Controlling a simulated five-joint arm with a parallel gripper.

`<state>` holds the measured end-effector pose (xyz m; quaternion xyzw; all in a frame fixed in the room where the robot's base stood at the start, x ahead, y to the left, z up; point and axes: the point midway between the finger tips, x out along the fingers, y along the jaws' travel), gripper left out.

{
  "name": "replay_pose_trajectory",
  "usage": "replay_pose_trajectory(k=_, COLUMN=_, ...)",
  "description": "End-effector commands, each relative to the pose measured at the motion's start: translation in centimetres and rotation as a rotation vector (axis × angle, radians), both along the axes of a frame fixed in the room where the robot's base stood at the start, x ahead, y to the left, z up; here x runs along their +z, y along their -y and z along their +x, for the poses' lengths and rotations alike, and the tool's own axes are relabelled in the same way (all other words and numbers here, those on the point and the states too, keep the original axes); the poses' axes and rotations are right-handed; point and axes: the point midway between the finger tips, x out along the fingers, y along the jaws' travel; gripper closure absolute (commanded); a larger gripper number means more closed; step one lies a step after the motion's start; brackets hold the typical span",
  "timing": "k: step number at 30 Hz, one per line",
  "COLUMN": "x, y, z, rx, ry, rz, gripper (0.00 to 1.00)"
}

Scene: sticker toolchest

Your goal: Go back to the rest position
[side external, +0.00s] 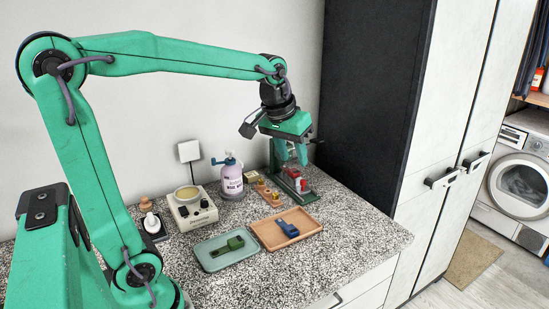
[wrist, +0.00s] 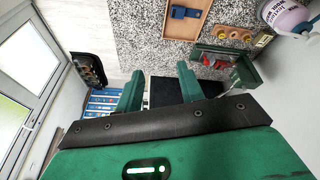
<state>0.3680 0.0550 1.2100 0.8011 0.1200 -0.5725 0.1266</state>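My gripper (side external: 291,151) hangs from the raised, outstretched arm near the back right of the counter, above a green stand (side external: 296,185) with a red item (side external: 293,172) in it. In the wrist view my two green fingers (wrist: 160,87) are apart, with nothing between them. The green stand (wrist: 247,72) and the red item (wrist: 219,65) show there to the right of the fingers, clear of them. From the side, the fingers partly overlap the stand, so the exact height of the gap is hard to tell.
A wooden tray (side external: 312,217) holds a blue object (side external: 287,229). A grey-green tray (side external: 211,266) holds a green object (side external: 229,246). A lilac bottle (side external: 231,182), a white device (side external: 184,215) and a wooden block with rings (side external: 268,193) stand behind. A dark cabinet (side external: 372,80) stands close right.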

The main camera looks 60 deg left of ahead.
Motion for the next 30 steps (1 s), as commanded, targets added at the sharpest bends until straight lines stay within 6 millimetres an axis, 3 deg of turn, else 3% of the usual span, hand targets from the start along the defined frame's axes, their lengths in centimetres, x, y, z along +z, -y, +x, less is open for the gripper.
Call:
replay_pose_trajectory(k=8, x=0.1, y=2.6, z=-5.6, rx=-0.123, ry=0.06, rz=0.032, gripper=0.62)
replay_pose_trajectory(k=18, x=-1.6, y=4.8, z=-11.7, rx=-0.267, ry=0.128, rz=0.073, gripper=0.62)
replay_pose_trajectory(k=24, x=-2.8, y=5.4, z=-13.8, rx=-0.322, ry=0.154, rz=0.09, gripper=0.62)
replay_pose_trajectory(k=30, x=-3.2, y=5.5, z=-14.5, rx=-0.34, ry=0.16, rz=0.094, gripper=0.62)
